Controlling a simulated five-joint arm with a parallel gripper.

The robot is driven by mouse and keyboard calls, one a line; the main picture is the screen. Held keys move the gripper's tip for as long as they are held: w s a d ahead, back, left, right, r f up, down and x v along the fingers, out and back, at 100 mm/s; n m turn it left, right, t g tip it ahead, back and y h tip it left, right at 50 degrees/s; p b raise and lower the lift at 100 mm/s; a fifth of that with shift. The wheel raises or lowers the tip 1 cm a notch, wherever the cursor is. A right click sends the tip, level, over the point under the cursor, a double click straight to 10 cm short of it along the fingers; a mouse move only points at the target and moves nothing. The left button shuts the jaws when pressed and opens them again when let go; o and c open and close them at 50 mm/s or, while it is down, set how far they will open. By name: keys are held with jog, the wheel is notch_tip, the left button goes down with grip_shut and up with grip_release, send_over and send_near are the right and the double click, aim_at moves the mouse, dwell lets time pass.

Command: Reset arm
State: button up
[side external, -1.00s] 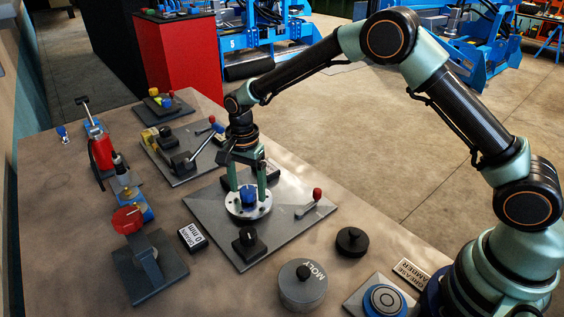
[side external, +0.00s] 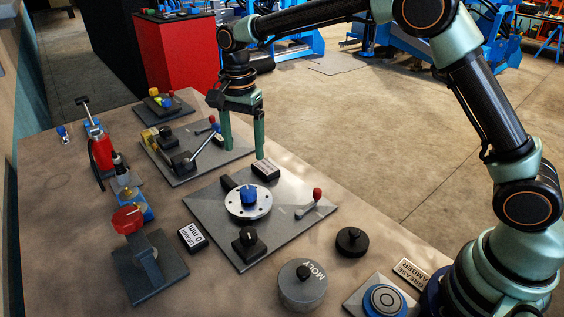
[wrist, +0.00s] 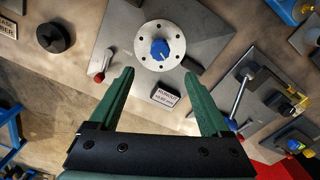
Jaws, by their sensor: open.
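My gripper (side external: 242,148) is open and empty, with its two green fingers pointing down. It is raised above the bench, behind the grey plate (side external: 284,232) that bears the white disc with the blue knob (side external: 249,195). In the wrist view, my gripper (wrist: 160,95) shows its fingers spread apart. The blue knob (wrist: 160,48) on its white disc lies beyond the fingertips, apart from them.
A red-tipped lever (side external: 316,197) and a black knob (side external: 249,242) stand on the plate. The MOLY can (side external: 303,287) and a black cap (side external: 352,241) are in front. Another lever plate (side external: 190,170) lies left of my gripper.

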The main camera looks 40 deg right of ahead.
jog(key=s+d+r+n+t, duration=0.4)
jog(key=s+d+r+n, duration=0.6)
jog(key=s, duration=0.4)
jog(key=s+d+f+n+t, duration=0.1)
jog(key=s+d+n, duration=0.2)
jog(key=s, duration=0.3)
jog(key=shift+s+d+f+t, duration=0.25)
jog(key=shift+d+f+t, duration=0.1)
jog(key=shift+d, duration=0.2)
dwell(0.4)
